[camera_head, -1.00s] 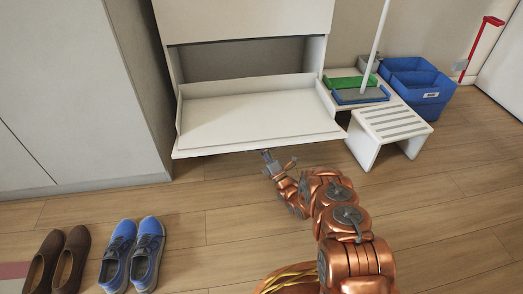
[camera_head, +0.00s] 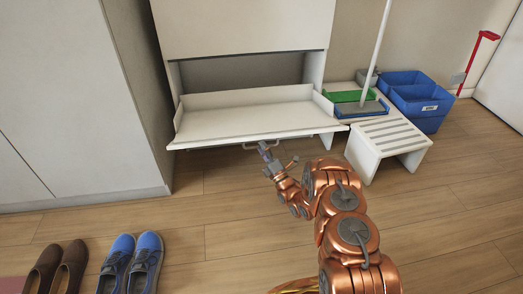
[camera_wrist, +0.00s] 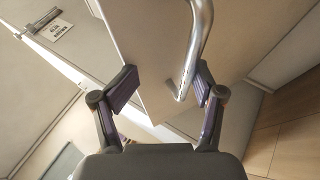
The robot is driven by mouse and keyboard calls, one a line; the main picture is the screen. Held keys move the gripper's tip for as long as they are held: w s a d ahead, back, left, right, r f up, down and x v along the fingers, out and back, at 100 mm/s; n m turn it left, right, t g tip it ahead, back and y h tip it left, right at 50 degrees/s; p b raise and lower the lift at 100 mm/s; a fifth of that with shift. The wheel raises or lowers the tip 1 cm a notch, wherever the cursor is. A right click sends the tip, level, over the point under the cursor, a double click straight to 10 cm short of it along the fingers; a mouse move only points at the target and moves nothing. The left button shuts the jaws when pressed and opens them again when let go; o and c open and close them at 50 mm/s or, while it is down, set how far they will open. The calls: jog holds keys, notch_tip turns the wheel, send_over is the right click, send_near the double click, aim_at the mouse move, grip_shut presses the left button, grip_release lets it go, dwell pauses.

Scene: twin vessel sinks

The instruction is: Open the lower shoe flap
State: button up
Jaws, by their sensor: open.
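The lower shoe flap (camera_head: 245,122) of the white cabinet is tilted far out, with its inside showing like a shallow tray. Its front edge faces me, and its metal handle (camera_head: 262,145) shows just below that edge. My gripper (camera_head: 265,148) is at the handle. In the wrist view, the curved handle bar (camera_wrist: 195,45) runs down between the two spread fingers of my gripper (camera_wrist: 163,82), nearer the right one. The fingers are open, and I see no clear grip on the bar. The flap's pale panel (camera_wrist: 150,50) lies behind the bar.
The closed upper panel (camera_head: 245,25) is above the flap. A slatted stool (camera_head: 388,135) and blue bins (camera_head: 415,100) stand to the right, with a mop (camera_head: 370,60). A tall cabinet (camera_head: 80,100) is at left. Blue shoes (camera_head: 130,265) lie front left.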

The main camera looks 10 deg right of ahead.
jog(key=shift+r+p, duration=0.3)
jog(key=shift+p, duration=0.2)
jog(key=shift+c, duration=0.2)
jog(key=shift+s+d+f+p, duration=0.35)
jog(key=shift+f+p, duration=0.3)
jog(key=shift+p, duration=0.65)
jog(key=shift+s+d+f+p, duration=0.25)
jog(key=shift+f+p, duration=0.35)
jog(key=shift+p, duration=0.65)
notch_tip(320, 180, down, 6)
jog(key=s+d+b, duration=0.1)
jog(key=d+b, duration=0.1)
jog(key=b, duration=0.1)
jog(key=shift+s+d+r, duration=0.15)
jog(key=shift+s+r, duration=0.1)
jog(key=shift+s, duration=0.05)
jog(key=shift+s, duration=0.15)
